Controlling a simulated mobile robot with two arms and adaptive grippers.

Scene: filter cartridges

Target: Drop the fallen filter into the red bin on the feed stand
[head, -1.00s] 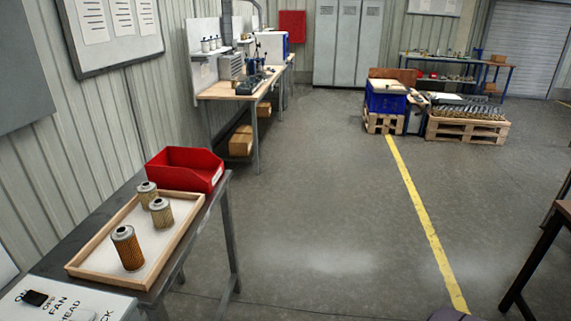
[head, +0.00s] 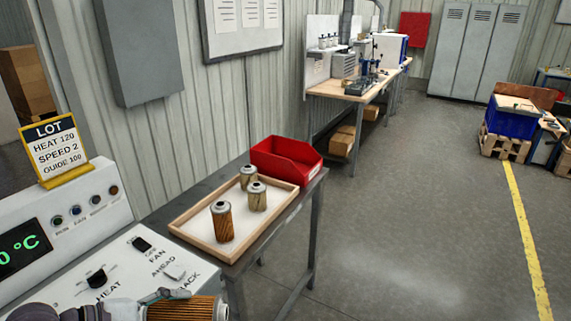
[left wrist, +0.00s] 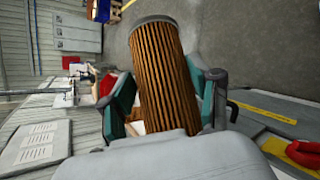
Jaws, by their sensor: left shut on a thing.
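My left gripper (head: 160,297) is at the bottom edge of the head view, in front of the control panel. It is shut on an orange-brown pleated filter (head: 185,309) with a grey end cap, partly cut off by the frame. In the left wrist view the filter (left wrist: 165,75) sits between the two teal-padded fingers (left wrist: 165,97). The open red bin (head: 286,160) stands on the far end of the grey feed stand (head: 312,220), apart from the held filter. My right gripper is not in view.
A wooden-rimmed tray (head: 232,256) lies on the stand before the bin, holding three upright filters, one darker orange (head: 222,222) and two paler (head: 257,197). A control panel (head: 150,262) with knobs and a lot sign (head: 55,150) is at left.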

